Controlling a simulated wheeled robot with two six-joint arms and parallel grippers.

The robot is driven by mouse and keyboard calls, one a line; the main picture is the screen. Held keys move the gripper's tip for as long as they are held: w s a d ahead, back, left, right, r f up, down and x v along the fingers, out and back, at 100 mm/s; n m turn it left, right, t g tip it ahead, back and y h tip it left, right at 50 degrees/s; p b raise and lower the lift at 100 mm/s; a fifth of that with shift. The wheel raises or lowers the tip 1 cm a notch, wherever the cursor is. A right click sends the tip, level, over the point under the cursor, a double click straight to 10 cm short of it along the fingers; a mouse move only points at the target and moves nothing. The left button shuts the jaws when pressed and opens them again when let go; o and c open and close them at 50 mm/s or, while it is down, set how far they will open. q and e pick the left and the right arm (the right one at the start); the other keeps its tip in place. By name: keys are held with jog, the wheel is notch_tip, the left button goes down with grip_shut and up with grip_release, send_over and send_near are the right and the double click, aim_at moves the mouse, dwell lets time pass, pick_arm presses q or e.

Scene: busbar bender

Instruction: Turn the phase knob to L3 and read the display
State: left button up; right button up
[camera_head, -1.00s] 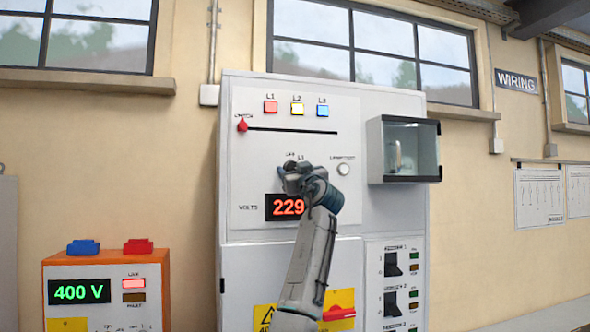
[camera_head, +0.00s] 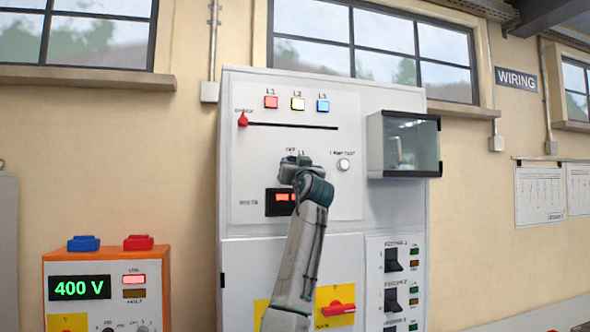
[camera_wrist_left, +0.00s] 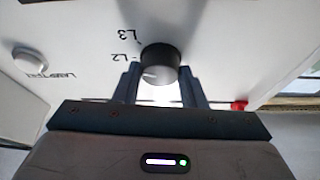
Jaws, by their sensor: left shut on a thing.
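The dark round phase knob (camera_wrist_left: 160,64) shows in the left wrist view, between the two fingers of my left gripper (camera_wrist_left: 161,82). My left gripper is shut on it. A pale mark shows on the knob's lower left; I cannot tell exactly which label it points to. The labels L2 and L3 appear upside down at the knob's left and upper left. In the head view my left gripper (camera_head: 292,163) is at the panel and hides the knob. The red volts display (camera_head: 277,203) is partly covered by my arm, so its reading cannot be read. My right gripper is not seen.
The white cabinet (camera_head: 390,100) has L1, L2 and L3 lamps and a red slider pointer (camera_head: 242,119) above. A lamp test button (camera_head: 343,165) is right of the knob. A glass-fronted box (camera_head: 408,145) juts out at the right. An orange unit (camera_head: 105,290) reads 400 V.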

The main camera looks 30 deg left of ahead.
pick_arm(q)
jog(key=shift+s+a+m+t+h, duration=0.1)
jog(key=shift+m+t+h, duration=0.6)
jog(key=shift+m, duration=1.25)
jog(key=shift+a+m+t+h, duration=0.1)
jog(key=shift+m+t+h, duration=0.3)
jog(key=shift+m+h, duration=1.05)
jog(key=shift+m+y, duration=0.25)
jog(key=shift+m, duration=0.55)
jog(key=shift+d, duration=0.1)
jog(key=o, duration=1)
